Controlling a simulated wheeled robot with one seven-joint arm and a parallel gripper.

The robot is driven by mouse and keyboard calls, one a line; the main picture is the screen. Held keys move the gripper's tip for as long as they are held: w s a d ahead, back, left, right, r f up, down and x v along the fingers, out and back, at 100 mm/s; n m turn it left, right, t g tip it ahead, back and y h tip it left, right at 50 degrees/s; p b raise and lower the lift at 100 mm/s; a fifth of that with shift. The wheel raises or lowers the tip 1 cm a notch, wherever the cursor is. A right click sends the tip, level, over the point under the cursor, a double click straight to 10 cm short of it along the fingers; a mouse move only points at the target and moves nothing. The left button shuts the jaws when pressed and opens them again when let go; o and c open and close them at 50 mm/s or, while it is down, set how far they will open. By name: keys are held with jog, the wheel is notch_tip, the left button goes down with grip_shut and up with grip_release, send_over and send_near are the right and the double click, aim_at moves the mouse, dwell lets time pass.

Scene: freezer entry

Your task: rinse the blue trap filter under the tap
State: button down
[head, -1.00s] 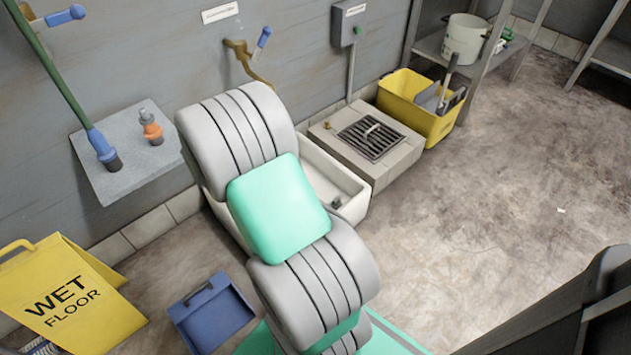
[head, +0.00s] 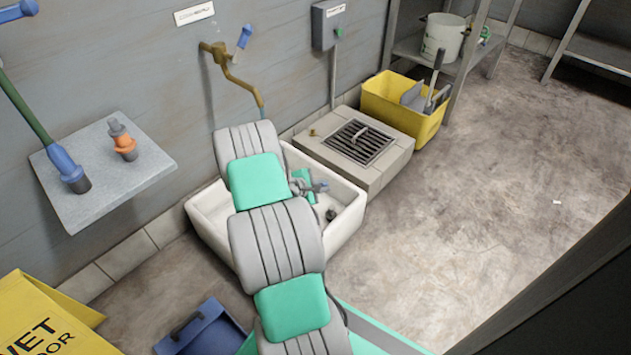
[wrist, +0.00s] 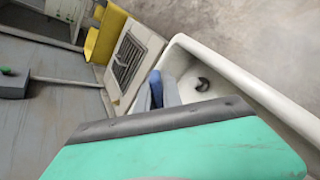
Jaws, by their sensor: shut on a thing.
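The white sink (head: 350,222) stands on the floor against the wall. The brass tap (head: 232,78) with a blue lever (head: 245,36) is on the wall above the sink's left part; my arm hides the area below its spout. My gripper (head: 316,187) is over the sink's right part, shut on a small blue thing (head: 324,186), which appears to be the trap filter. In the wrist view the blue filter (wrist: 156,86) shows beside a grey finger, partly hidden by my green wrist cover. Whether it touches the sink I cannot tell.
A dark curved piece (head: 331,214) is in the sink. A floor drain block (head: 385,172) and yellow bucket (head: 388,98) stand right of it. A grey shelf (head: 100,170) is at left; a blue dustpan (head: 205,330) and yellow wet-floor sign (head: 40,315) are in front.

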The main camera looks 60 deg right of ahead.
jog(key=s+a+r+p, duration=0.1)
jog(key=s+r+p, duration=0.3)
jog(key=s, duration=0.4)
jog(key=shift+s+a+r+p, duration=0.2)
jog(key=shift+s+p, duration=0.1)
jog(key=shift+p, duration=0.5)
